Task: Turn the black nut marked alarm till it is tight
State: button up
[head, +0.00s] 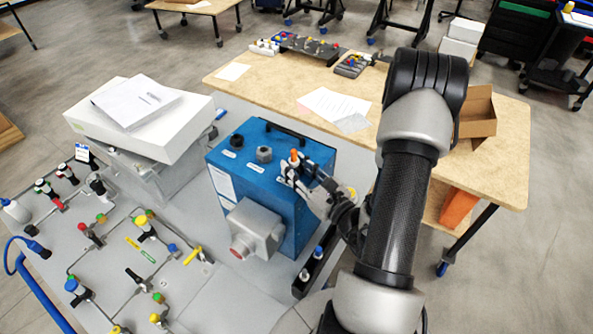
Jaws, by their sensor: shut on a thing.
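The blue analyser box (255,175) stands on the grey bench top. My gripper (294,168) is at the right part of its top face, with its fingers closed around a fitting with an orange top (294,155). The black nut is mostly hidden between the fingers at the foot of this fitting. I cannot read an alarm marking. Two other fittings stand on the box top to the left: a dark one (236,141) and a grey one (264,154). Both are clear of my gripper.
A grey housing with a red port (253,229) juts from the box front. Valves and thin tubing cover the bench at left. A white box with papers (140,118) stands behind left. A wooden table (390,95) with an open carton (478,112) stands behind.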

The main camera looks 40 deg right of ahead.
jog(key=shift+a+r+m+h+p, duration=0.2)
jog(key=shift+m+h+p, duration=0.1)
jog(key=shift+h+p, duration=0.25)
jog(key=m+h+p, duration=0.1)
jog(key=h+p, duration=0.1)
jog(key=p, duration=0.1)
jog(key=shift+m, duration=0.3)
jog(key=shift+f+h+p, duration=0.1)
jog(key=shift+h+p, duration=0.2)
jog(key=shift+h, duration=0.05)
jog(key=shift+d, duration=0.1)
jog(key=o, duration=1)
jog(key=shift+f, duration=0.1)
